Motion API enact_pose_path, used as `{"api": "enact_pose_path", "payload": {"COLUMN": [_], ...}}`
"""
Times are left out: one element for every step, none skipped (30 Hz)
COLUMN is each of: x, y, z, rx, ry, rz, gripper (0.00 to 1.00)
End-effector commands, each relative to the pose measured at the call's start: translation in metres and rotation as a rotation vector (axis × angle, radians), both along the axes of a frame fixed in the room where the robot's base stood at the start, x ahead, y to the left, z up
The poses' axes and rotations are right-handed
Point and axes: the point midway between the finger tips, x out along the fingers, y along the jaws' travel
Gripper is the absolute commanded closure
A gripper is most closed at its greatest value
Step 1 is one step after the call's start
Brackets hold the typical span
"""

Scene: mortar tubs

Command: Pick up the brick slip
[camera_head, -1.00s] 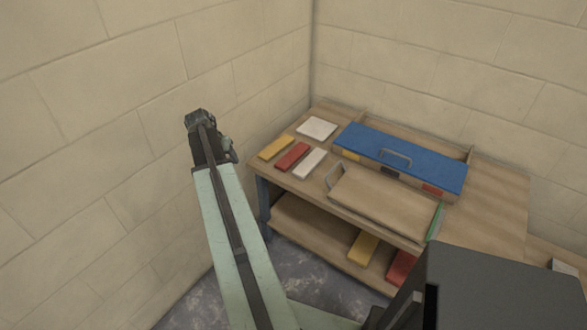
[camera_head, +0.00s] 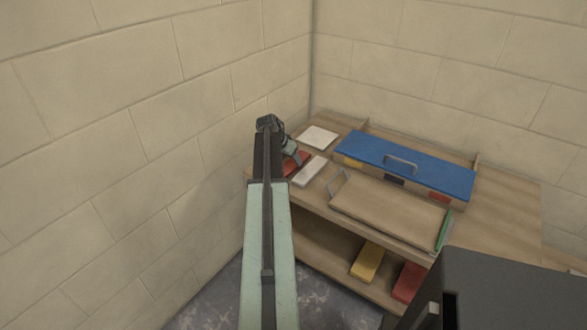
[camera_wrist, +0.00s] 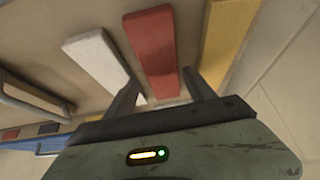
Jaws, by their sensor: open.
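Three flat slips lie side by side on the bench in the wrist view: a white one (camera_wrist: 100,57), a red one (camera_wrist: 155,50) and a yellow one (camera_wrist: 226,40). My gripper (camera_wrist: 160,80) is open and empty, its two fingers spread over the near part of the red slip. I cannot tell how high above it they are. In the head view my gripper (camera_head: 290,150) covers part of the red slip, the white slip (camera_head: 308,171) is clear, and the yellow one is hidden behind my arm.
On the bench (camera_head: 512,212) stand a blue-lidded box (camera_head: 420,168) with a handle and a wooden board (camera_head: 388,212). A pale square tile (camera_head: 318,137) lies behind the slips. Yellow (camera_head: 368,262) and red (camera_head: 409,281) blocks lie on the lower shelf. A block wall (camera_head: 150,150) stands close left.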

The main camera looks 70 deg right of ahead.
Motion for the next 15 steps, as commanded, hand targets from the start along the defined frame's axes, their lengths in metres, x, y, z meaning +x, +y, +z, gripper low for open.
{"api": "enact_pose_path", "payload": {"x": [0.0,0.0,-0.001,-0.002,-0.003,-0.003,-0.003,-0.003,-0.003,-0.003,-0.003,-0.003,-0.003,-0.003,-0.003], "y": [-0.008,-0.01,-0.013,-0.015,-0.016,-0.017,-0.017,-0.017,-0.016,-0.016,-0.016,-0.016,-0.016,-0.016,-0.016], "z": [-0.018,-0.023,-0.028,-0.031,-0.032,-0.032,-0.031,-0.029,-0.028,-0.028,-0.028,-0.028,-0.028,-0.028,-0.028], "rx": [0.0,0.0,0.0,0.0,0.0,0.0,0.0,0.0,0.001,0.001,0.001,0.0,0.0,0.001,0.0], "ry": [0.0,0.0,0.0,0.0,0.0,0.0,0.0,0.0,0.0,0.0,0.0,-0.001,-0.001,-0.001,0.0], "rz": [0.0,0.0,0.0,-0.001,-0.001,-0.001,0.0,0.0,0.0,0.0,0.0,0.0,0.0,0.0,0.001], "gripper": [0.37,0.37,0.37,0.37,0.37,0.37,0.37,0.37,0.37,0.37,0.37,0.43,0.51,0.59,0.7]}}
